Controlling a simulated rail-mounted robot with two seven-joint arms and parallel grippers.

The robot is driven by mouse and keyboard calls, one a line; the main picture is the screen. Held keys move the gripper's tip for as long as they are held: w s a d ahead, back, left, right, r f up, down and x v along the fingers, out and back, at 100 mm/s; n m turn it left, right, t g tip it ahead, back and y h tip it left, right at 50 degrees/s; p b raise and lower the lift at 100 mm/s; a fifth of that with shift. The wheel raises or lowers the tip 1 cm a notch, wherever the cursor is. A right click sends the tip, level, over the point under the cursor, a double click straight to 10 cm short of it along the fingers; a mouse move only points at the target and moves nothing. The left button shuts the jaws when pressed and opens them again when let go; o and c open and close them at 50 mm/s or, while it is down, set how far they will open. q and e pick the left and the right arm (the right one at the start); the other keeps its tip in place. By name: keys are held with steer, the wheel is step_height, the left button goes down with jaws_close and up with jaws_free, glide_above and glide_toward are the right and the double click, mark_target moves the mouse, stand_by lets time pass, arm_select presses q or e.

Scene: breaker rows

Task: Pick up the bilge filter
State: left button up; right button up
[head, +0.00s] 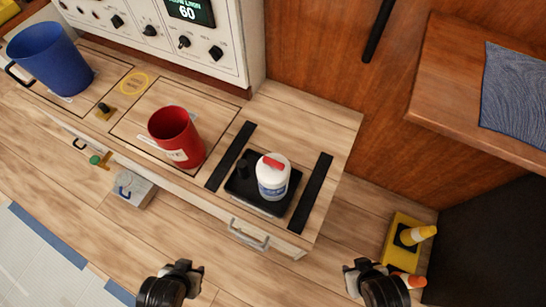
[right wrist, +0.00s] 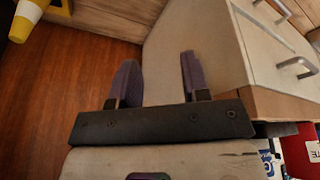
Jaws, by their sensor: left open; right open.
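A white canister with a red top and a blue label (head: 272,178), which I take to be the bilge filter, stands upright on a black tray (head: 247,199) at the right end of the wooden counter. In the right wrist view, part of a white, blue-marked thing shows at the lower right edge. My left gripper (head: 187,268) is open and empty, in front of the counter and apart from the canister. My right gripper (head: 361,266) is open, at the lower right of the counter; its two fingers (right wrist: 157,77) have nothing between them.
Two black strips (head: 230,156) (head: 311,194) flank the tray. A red cup (head: 175,135) and a blue bucket (head: 50,62) stand further left. Drawer handles (head: 249,235) stick out of the counter's front. A yellow box with a cone (head: 403,236) is on the floor at right. A brown shelf (head: 470,90) juts out upper right.

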steer(key=o, duration=1.1)
steer(key=shift+a, duration=0.15)
